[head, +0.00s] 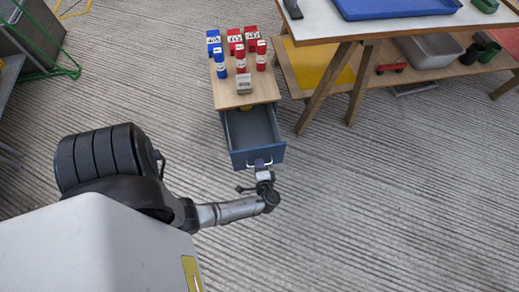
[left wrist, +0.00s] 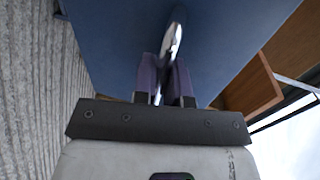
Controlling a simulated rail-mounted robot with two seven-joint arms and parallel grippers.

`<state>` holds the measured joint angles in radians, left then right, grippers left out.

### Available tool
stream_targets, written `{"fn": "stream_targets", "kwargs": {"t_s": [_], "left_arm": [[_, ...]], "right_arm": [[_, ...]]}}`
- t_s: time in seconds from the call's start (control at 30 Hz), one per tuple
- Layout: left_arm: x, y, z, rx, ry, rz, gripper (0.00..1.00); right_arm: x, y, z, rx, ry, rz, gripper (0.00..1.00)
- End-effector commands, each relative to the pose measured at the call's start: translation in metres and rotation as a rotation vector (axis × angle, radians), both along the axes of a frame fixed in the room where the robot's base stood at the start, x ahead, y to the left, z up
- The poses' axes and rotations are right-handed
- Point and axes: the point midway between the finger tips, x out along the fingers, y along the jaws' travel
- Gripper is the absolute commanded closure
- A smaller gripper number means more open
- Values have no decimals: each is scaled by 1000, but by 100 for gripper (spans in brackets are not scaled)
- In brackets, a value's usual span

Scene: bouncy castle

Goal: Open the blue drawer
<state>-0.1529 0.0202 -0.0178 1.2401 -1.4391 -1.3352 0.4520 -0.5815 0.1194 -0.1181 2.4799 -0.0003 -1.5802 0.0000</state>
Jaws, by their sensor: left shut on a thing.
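The blue drawer (head: 254,135) is pulled well out of its small wooden-topped cabinet (head: 246,92) in the head view. Its grey inside shows and looks empty. Its blue front also fills the top of the left wrist view (left wrist: 225,40). A pale metal handle (head: 259,164) sits on the drawer front. My left gripper (head: 261,168) is at the handle, with its fingers (left wrist: 163,80) shut on it in the left wrist view (left wrist: 172,40). My right gripper is not in view.
A wooden workbench (head: 400,30) with a blue tray (head: 395,8) stands at the right. The carpeted floor (head: 380,210) is clear in front and to the right.

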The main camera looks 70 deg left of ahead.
Motion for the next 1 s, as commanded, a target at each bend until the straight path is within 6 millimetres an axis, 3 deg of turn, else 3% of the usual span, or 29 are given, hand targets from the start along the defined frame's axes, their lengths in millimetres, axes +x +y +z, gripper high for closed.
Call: {"fn": "stream_targets", "kwargs": {"t_s": [0.2, 0.4, 0.63, 1.0], "left_arm": [[-8, -45, -1, -5, 2, -1, 100], [-13, -72, -1, -4, 0, -1, 100], [-15, -86, -1, -3, 1, 0, 100], [-16, -88, -1, -2, 1, 0, 100]], "right_arm": [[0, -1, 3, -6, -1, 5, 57], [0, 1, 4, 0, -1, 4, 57], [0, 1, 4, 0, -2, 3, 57], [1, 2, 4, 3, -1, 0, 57]]}}
